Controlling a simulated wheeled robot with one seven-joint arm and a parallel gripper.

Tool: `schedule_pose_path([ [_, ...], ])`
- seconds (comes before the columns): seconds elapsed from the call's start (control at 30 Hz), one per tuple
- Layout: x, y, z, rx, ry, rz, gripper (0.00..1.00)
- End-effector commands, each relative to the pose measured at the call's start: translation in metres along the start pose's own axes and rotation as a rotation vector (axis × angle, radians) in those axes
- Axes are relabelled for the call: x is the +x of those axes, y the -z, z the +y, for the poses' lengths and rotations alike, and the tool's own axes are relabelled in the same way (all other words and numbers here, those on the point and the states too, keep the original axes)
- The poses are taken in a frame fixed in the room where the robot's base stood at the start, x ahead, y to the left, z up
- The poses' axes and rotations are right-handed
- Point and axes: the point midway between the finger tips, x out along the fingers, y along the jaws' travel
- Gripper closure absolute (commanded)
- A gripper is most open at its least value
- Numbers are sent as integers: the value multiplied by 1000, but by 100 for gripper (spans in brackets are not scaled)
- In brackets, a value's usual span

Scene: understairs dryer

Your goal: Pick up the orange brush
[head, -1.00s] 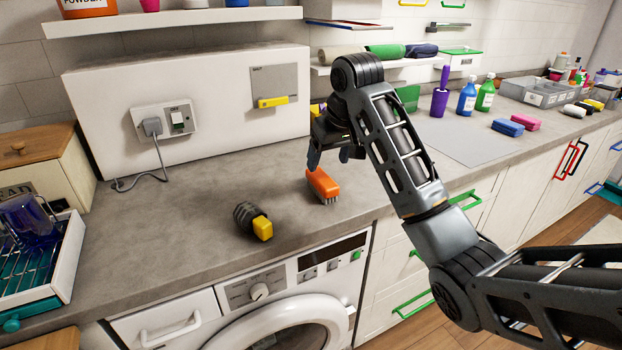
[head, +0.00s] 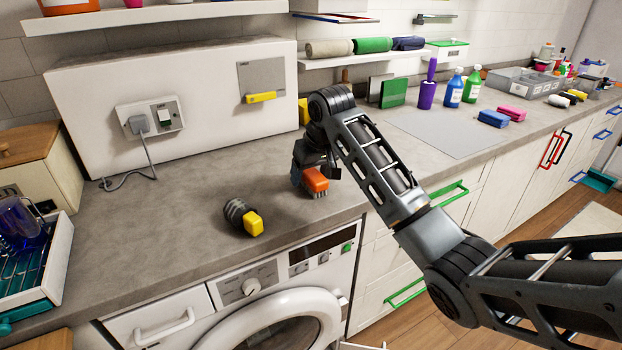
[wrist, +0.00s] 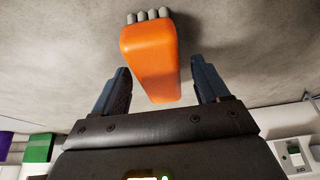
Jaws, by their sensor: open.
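The orange brush (head: 316,181) lies on the grey worktop above the washing machine, with its grey bristles facing the front edge. In the wrist view, the orange brush (wrist: 151,58) shows its smooth orange body, with a row of grey bristle tufts at the top. My gripper (head: 314,175) is down at the brush in the head view. In the wrist view, my gripper (wrist: 162,84) is open, with one finger on each side of the brush's near end. Gaps show between the fingers and the brush.
A dark, ribbed object with a yellow end (head: 243,217) lies left of the brush. The white panel (head: 180,110) with a socket stands behind. The worktop's front edge (head: 350,204) is close to the brush. Bare worktop (head: 160,235) lies to the left.

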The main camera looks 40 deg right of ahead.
Motion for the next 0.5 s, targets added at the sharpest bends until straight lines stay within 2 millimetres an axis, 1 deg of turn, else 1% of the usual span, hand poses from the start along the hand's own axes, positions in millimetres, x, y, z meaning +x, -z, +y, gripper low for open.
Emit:
schedule_pose_path([
  [0.5,4,-2,0,-1,-1,-1,26],
])
